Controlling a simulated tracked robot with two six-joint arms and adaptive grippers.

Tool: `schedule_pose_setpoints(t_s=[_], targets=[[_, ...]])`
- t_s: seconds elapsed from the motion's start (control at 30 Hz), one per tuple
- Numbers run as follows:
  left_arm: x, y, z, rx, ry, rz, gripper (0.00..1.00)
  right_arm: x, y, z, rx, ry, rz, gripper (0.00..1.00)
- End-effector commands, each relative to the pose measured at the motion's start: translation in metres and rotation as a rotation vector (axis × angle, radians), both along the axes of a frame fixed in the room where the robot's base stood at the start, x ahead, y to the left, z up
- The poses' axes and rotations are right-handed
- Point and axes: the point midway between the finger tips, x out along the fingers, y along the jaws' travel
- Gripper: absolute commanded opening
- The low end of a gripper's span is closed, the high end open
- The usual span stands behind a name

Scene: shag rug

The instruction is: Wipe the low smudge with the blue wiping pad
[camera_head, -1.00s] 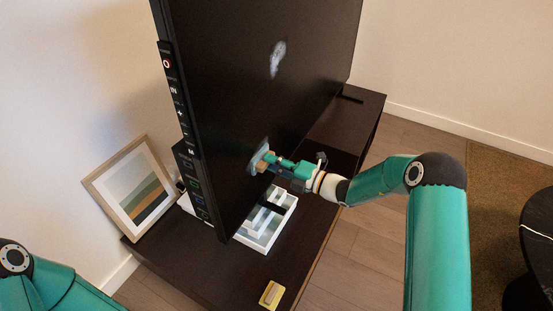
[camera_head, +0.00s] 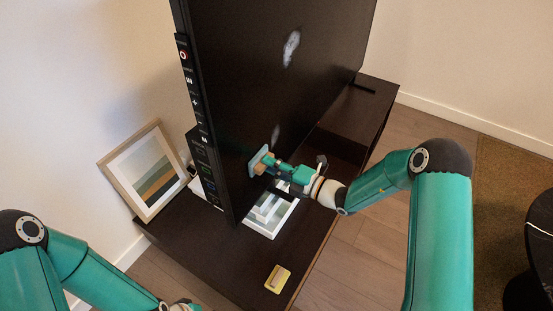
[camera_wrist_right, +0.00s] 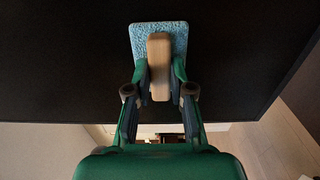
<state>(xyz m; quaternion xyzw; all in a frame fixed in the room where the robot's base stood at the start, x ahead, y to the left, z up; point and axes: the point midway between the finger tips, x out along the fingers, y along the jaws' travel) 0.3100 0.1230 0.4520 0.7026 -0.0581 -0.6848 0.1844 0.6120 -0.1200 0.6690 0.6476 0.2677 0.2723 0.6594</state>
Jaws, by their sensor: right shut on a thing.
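The blue wiping pad (camera_head: 257,158) is flat against, or very close to, the dark screen (camera_head: 235,110) near its lower left part. My right gripper (camera_head: 268,164) is shut on the pad's wooden handle; the right wrist view shows the handle (camera_wrist_right: 159,60) between the fingers, with the blue pad (camera_wrist_right: 141,38) beyond it. The low smudge (camera_head: 275,136), a faint pale mark, lies just above and right of the pad. A larger, whiter smudge (camera_head: 291,48) is higher on the screen. My left gripper (camera_head: 182,305) only just shows at the bottom edge, mostly cut off.
The screen stands on a dark cabinet (camera_head: 205,247). A framed picture (camera_head: 150,172) leans at the left wall. A white tray-like item (camera_head: 268,222) lies under my right gripper, and a yellow block (camera_head: 277,279) is near the front edge. A dark round table (camera_head: 538,225) is at far right.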

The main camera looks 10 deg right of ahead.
Motion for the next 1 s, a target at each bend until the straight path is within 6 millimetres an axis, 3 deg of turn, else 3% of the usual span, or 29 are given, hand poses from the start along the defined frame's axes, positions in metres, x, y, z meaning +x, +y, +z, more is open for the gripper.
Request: schedule_pose_setpoints(t_s=[0.4, 1.0], targets=[[0.0, 0.0, 0.021, 0.0, 0.0, 0.0, 0.4, -0.003, 0.001, 0.021, -0.001, -0.004, 0.002, 0.0], [0.0, 0.0, 0.021, 0.0, 0.0, 0.0, 0.4, 0.022, -0.021, 0.02, -0.001, -0.003, -0.002, 0.0]])
